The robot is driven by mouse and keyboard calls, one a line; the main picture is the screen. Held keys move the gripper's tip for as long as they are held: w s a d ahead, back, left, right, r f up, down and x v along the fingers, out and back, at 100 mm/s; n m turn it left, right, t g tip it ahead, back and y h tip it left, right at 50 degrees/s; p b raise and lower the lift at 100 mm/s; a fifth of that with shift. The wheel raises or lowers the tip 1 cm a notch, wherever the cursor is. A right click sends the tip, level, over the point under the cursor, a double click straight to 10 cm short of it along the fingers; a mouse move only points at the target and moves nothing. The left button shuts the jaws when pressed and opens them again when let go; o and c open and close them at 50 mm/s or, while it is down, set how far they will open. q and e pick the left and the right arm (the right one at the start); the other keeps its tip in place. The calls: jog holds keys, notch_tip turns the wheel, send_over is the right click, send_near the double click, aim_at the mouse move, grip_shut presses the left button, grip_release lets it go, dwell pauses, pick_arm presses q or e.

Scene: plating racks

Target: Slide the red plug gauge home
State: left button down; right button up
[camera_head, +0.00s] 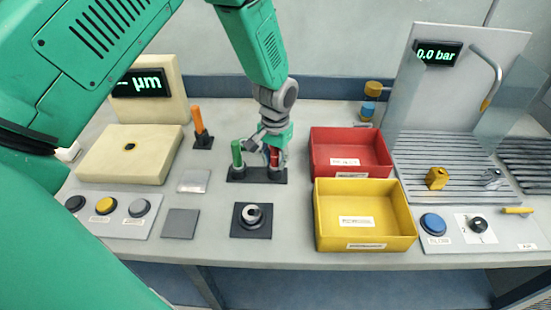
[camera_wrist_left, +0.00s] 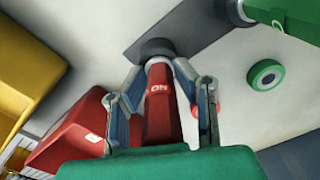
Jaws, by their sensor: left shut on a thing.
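The red plug gauge (camera_head: 274,157) is upright at the right end of a black two-place rack (camera_head: 257,179). My left gripper (camera_head: 272,146) comes down from above and is shut on it. In the left wrist view the gripper (camera_wrist_left: 163,92) has a finger on each side of the red handle (camera_wrist_left: 160,110), which is marked "ON". Its far end meets a dark collar (camera_wrist_left: 158,47) on the black rack (camera_wrist_left: 190,30). How deep it sits in the collar is hidden. A green gauge (camera_head: 237,153) stands at the rack's left end. My right gripper is not seen.
The red bin (camera_head: 322,160) and yellow bin (camera_head: 325,232) stand close to the right. A grey ring on a black plate (camera_head: 241,232) is in front. An orange-handled tool (camera_head: 198,120) stands to the left. Bare table lies between the rack and front ring.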

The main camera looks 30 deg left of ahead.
pick_arm(q)
jog(key=shift+f, duration=0.2)
jog(key=c, duration=1.2)
grip_release()
jog(key=shift+r, duration=0.1)
notch_tip(320, 180, up, 12)
jog(key=shift+d+f, duration=0.1)
